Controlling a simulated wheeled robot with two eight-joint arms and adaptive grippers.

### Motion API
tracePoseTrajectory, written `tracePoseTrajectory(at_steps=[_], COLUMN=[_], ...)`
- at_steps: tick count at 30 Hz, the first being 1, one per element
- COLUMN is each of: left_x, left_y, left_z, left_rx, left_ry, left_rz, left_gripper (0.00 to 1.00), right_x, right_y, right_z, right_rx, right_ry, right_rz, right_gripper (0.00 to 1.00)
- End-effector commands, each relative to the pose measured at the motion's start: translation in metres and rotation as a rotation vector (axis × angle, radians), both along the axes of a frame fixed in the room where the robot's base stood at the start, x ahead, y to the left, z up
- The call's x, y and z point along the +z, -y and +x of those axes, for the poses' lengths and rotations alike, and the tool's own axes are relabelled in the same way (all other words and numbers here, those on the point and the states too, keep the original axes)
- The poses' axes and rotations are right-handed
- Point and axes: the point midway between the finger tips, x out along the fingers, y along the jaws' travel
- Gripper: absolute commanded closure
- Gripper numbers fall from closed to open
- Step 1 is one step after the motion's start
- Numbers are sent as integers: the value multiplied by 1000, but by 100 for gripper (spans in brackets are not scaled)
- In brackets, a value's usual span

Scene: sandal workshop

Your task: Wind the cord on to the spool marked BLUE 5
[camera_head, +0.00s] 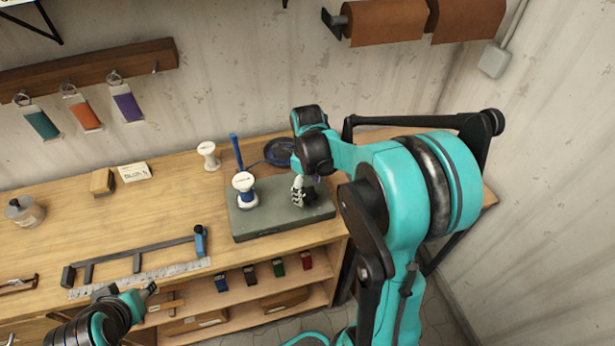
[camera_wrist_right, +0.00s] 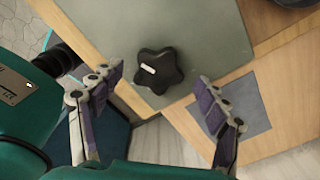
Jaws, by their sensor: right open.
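A white spool (camera_head: 243,183) with blue around its lower part stands upright on the left of a grey-green base plate (camera_head: 265,228). Its marking is too small to read. A dark blue coil (camera_head: 279,152), apparently the cord, lies behind the plate, partly hidden by my right arm. My right gripper (camera_head: 299,190) is low over the right of the plate, open. In the right wrist view a black star-shaped knob (camera_wrist_right: 160,71) with a white mark sits between its spread fingers, with gaps on both sides. My left gripper (camera_head: 130,292) is low at the left front; its jaws are unclear.
A blue upright post (camera_head: 236,152) and another white spool (camera_head: 208,155) stand behind the plate. A written card (camera_head: 135,172), a wooden block (camera_head: 102,182) and a bottle (camera_head: 24,212) lie left. A clamp-like bar (camera_head: 137,258) and a ruler (camera_head: 150,279) lie along the front edge.

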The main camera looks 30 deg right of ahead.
Motion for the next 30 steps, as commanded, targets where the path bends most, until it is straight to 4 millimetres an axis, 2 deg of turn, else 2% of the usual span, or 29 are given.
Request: tracePoseTrajectory(at_steps=[9,15,21,30], left_x=[0,0,0,0], left_y=[0,0,0,0], left_z=[0,0,0,0], left_rx=[0,0,0,0], left_ry=[0,0,0,0], left_rz=[0,0,0,0], left_gripper=[60,60,60,60], right_x=[67,99,109,109], right_y=[0,0,0,0], right_z=[0,-1,-1,-1], right_rx=[0,0,0,0], right_ry=[0,0,0,0], right_rz=[0,0,0,0], right_gripper=[25,25,25,25])
